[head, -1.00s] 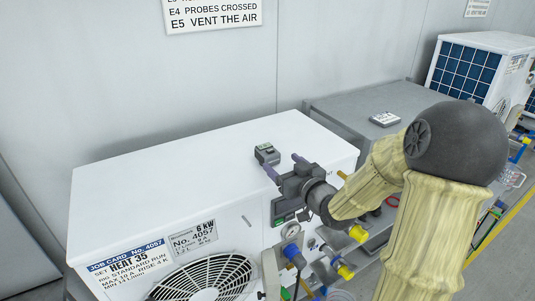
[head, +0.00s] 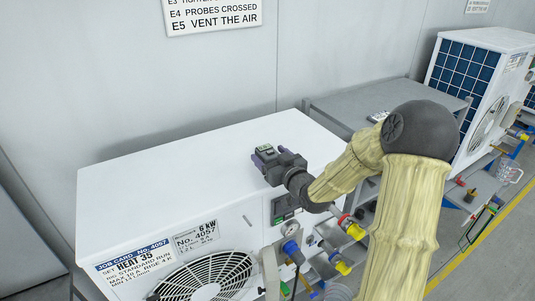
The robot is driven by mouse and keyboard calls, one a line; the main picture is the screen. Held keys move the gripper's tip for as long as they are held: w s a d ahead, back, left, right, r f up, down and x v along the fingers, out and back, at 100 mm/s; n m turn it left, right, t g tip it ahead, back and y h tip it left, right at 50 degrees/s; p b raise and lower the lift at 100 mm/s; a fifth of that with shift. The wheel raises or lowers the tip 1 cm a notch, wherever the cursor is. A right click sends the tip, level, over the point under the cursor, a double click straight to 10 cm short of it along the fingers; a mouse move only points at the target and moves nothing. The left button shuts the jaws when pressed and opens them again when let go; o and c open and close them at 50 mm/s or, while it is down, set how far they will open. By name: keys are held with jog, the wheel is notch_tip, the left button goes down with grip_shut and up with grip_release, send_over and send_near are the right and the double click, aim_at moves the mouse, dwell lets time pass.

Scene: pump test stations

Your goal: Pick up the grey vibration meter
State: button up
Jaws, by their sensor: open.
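The grey vibration meter (head: 267,150) is a small dark box with a pale greenish display, on the white top of the pump unit (head: 180,180).
A grey bench (head: 395,105) stands behind my arm, with a small labelled device (head: 377,117) partly hidden on it. Another white unit (head: 480,85) stands at the right. Gauges and coloured valves (head: 292,248) line the near unit's side. The unit's top left is clear.

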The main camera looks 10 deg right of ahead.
aim_at(267, 151)
jog(key=shift+p+x, duration=0.35)
jog(key=shift+x, duration=0.75)
jog(key=c, duration=1.4)
jog(key=shift+r+b, duration=1.45)
jog(key=shift+r, duration=3.6)
jog(key=shift+c, duration=0.2)
